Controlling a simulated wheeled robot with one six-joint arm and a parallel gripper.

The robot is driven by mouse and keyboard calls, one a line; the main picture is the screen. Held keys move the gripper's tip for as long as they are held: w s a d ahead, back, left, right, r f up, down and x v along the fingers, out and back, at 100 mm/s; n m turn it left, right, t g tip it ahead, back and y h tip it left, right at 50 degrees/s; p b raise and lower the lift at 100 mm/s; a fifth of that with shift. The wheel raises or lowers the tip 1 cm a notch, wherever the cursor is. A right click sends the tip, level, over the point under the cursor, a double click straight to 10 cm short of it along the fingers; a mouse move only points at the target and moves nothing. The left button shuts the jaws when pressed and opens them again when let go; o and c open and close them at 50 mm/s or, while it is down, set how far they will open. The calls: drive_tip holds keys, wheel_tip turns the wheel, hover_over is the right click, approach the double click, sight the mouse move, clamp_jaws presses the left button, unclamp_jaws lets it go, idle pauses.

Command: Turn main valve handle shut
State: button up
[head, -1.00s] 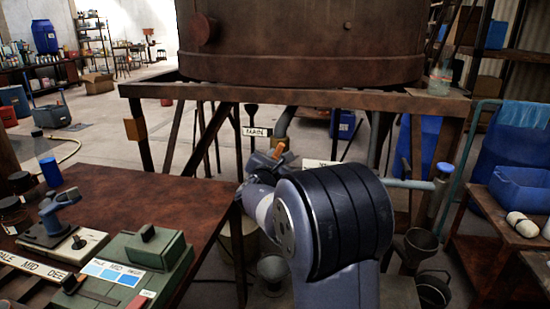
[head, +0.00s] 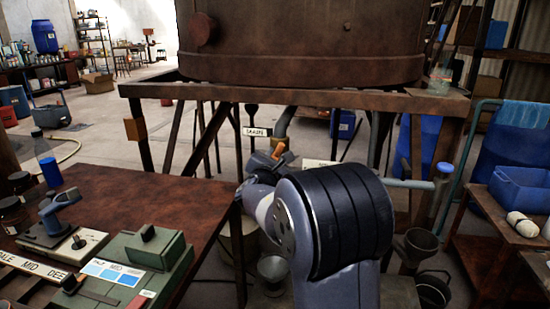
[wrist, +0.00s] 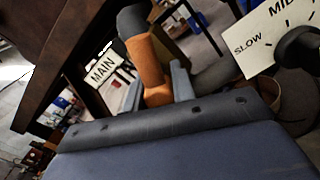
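The main valve handle is an orange lever (wrist: 150,62) with a dark rounded end, in the middle of the wrist view. It stands tilted between the two grey fingers of my gripper (wrist: 158,88), which press close against both sides of it. In the head view the orange handle (head: 279,150) shows as a small tip at my gripper (head: 262,164), below the vat. A white plate reading MAIN (wrist: 104,66) hangs left of the handle in the wrist view. The valve body is mostly hidden behind the handle and my gripper.
A large rusty vat (head: 300,45) stands on a brown frame (head: 290,97) above. A white dial plate reading SLOW (wrist: 262,42) with a dark knob (wrist: 299,48) is close on the right. A bench (head: 130,190) with a green box (head: 140,262) stands at left.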

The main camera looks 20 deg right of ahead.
drive_tip(key=o, duration=1)
drive_tip(key=v, duration=1.1)
drive_tip(key=shift+w, duration=0.1)
drive_tip(key=shift+c, duration=0.3)
